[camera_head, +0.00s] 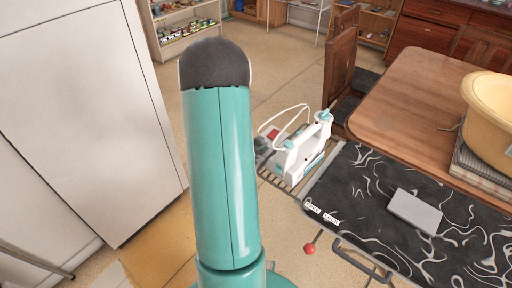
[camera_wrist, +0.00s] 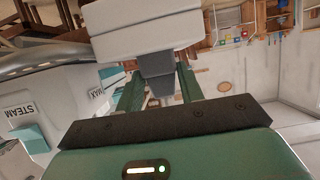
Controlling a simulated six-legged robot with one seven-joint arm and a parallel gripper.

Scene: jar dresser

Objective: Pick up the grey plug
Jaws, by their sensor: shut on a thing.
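My gripper (camera_wrist: 158,88) shows in the wrist view, with its two green fingers shut on the grey plug (camera_wrist: 145,38). The plug has a wide, light grey block beyond the fingertips, and a darker grey part lies between the fingers. In the head view, my teal arm stands in front and the gripper cannot be made out clearly. A white and teal steam iron (camera_head: 303,150) with a white cord stands on the rack end of the ironing board. It is also beside the gripper in the wrist view (camera_wrist: 50,105), at the left.
The ironing board (camera_head: 350,185) has a dark patterned cover and bears a flat grey box (camera_head: 414,211). A wooden table (camera_head: 410,90) with a yellow basin (camera_head: 490,105) is behind it. A tall white cabinet (camera_head: 80,110) stands at the left. Open floor lies beyond.

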